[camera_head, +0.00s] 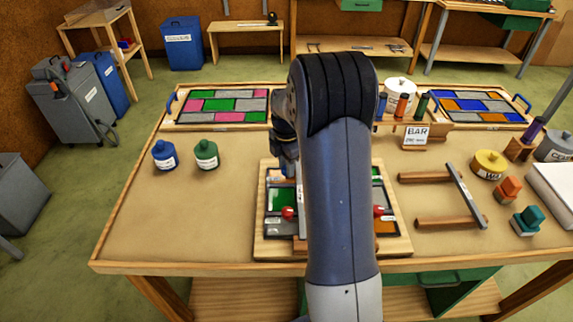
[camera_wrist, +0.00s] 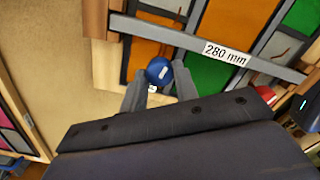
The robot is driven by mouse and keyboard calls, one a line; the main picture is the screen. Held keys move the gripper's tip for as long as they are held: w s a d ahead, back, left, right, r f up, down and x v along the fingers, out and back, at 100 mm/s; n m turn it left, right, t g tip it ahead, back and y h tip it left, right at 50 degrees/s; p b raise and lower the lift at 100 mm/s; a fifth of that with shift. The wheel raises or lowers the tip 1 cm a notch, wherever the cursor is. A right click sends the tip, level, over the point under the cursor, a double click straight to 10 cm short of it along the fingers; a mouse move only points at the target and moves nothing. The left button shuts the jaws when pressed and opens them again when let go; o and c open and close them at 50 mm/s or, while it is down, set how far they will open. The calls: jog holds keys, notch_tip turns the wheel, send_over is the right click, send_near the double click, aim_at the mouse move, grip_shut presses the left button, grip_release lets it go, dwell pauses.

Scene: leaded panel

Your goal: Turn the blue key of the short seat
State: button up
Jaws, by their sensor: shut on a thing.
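The blue key (camera_wrist: 160,70), a round knob with a pale mark, shows in the wrist view at the edge of the leaded panel. My gripper (camera_wrist: 159,80) is shut on it, with one grey fingertip on each side. In the head view my arm covers the middle of the panel, and the blue key and my fingertips are hidden. The panel's wooden board (camera_head: 262,232) lies on the workbench. Two red keys show there, the left red key (camera_head: 288,212) and the right red key (camera_head: 379,211). A grey bar marked 280 mm (camera_wrist: 225,53) crosses the wrist view beyond the blue key.
A blue jar (camera_head: 164,155) and a green jar (camera_head: 206,155) stand left of the board. A wooden frame with a grey bar (camera_head: 466,196), a yellow tin (camera_head: 488,165) and small coloured blocks lie right. The bench's left front (camera_head: 170,225) is clear.

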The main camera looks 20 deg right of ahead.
jog(key=shift+n, duration=0.4)
jog(key=o, duration=1)
jog(key=shift+c, duration=0.2)
notch_tip(320, 180, up, 11)
jog(key=shift+b, duration=0.35)
jog(key=shift+f, duration=0.15)
notch_tip(320, 180, down, 11)
jog(key=shift+r+p, duration=0.1)
jog(key=shift+p, duration=0.25)
